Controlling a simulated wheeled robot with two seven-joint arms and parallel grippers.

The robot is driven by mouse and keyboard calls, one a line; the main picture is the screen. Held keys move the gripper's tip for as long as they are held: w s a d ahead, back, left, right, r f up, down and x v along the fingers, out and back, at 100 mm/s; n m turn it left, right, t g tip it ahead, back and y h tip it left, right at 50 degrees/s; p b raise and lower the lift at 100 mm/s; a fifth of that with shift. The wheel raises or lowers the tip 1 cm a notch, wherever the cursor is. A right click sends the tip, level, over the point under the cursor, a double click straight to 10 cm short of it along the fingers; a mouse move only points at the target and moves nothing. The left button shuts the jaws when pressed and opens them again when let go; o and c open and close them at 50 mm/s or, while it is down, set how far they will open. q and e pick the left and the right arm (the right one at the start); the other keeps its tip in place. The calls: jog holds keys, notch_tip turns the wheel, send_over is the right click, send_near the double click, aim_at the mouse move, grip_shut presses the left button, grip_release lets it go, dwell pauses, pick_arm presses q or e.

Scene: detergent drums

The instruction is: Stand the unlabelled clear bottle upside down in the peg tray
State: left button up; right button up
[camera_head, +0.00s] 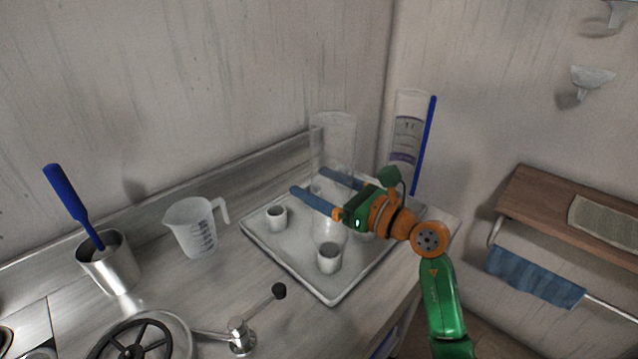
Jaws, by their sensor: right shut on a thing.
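The clear bottle (334,138) has no label. It stands roughly upright in line, with its broad end at the top, above the far part of the peg tray (292,277). My right gripper (305,183) comes in from the right, its two blue fingers shut on the bottle below that broad end. The lower part of the bottle is faint and partly behind the fingers, so I cannot tell whether it touches the tray. Short pale pegs stand in the tray, one at the left (277,218) and one near the front (329,258). My left gripper is not in view.
A labelled bottle (407,140) and a blue stick (424,145) stand behind the tray at the right. A measuring jug (190,228) and a metal cup (110,268) with a blue-handled tool stand at the left. A lever tap (240,337) is in front of the tray.

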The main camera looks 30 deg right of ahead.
jog(key=shift+f+b, duration=0.55)
jog(key=shift+f, duration=0.15)
jog(key=shift+r, duration=0.1)
jog(key=o, duration=1)
